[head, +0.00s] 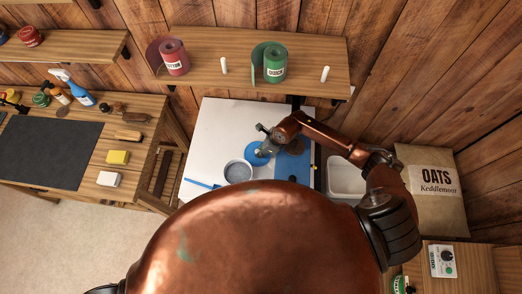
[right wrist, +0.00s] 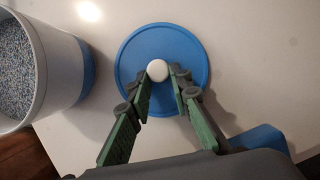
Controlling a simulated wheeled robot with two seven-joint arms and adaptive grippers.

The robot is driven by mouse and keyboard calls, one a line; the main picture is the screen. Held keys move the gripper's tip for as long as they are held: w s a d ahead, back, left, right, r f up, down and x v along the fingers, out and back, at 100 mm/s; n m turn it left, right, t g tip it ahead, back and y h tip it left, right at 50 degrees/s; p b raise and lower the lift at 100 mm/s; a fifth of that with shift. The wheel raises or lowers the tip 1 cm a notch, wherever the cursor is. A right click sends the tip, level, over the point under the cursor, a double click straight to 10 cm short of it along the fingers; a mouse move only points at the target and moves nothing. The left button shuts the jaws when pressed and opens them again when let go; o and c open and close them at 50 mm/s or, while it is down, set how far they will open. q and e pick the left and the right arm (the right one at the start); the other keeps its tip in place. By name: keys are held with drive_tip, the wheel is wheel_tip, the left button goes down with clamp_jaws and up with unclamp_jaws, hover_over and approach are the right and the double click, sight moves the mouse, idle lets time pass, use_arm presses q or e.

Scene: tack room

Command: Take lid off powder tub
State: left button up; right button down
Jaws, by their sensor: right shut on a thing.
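The powder tub (head: 237,172) is a white round tub standing open on the white table top, with grey-blue powder in it. In the right wrist view the tub (right wrist: 72,75) is at the left, with a blue band on its side. The lid (head: 253,158) is a blue disc beside the tub, apart from its rim. In the right wrist view the lid (right wrist: 135,55) shows a white knob (right wrist: 157,70). My right gripper (right wrist: 161,84) is shut on that knob. In the head view my right gripper (head: 265,148) covers part of the lid. My left gripper is not in view.
A blue scoop or stick (head: 201,183) lies left of the tub. A blue mat (head: 293,167) lies right of the lid, partly under my arm. A white bin (head: 345,180) and an oats sack (head: 430,185) stand further right. A shelf (head: 205,72) with bandage rolls runs behind.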

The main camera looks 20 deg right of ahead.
drive_tip(key=c, duration=1.8)
unclamp_jaws()
drive_tip(key=shift+o, duration=0.2)
drive_tip(key=shift+d+r, duration=0.1)
drive_tip(key=shift+r, duration=0.05)
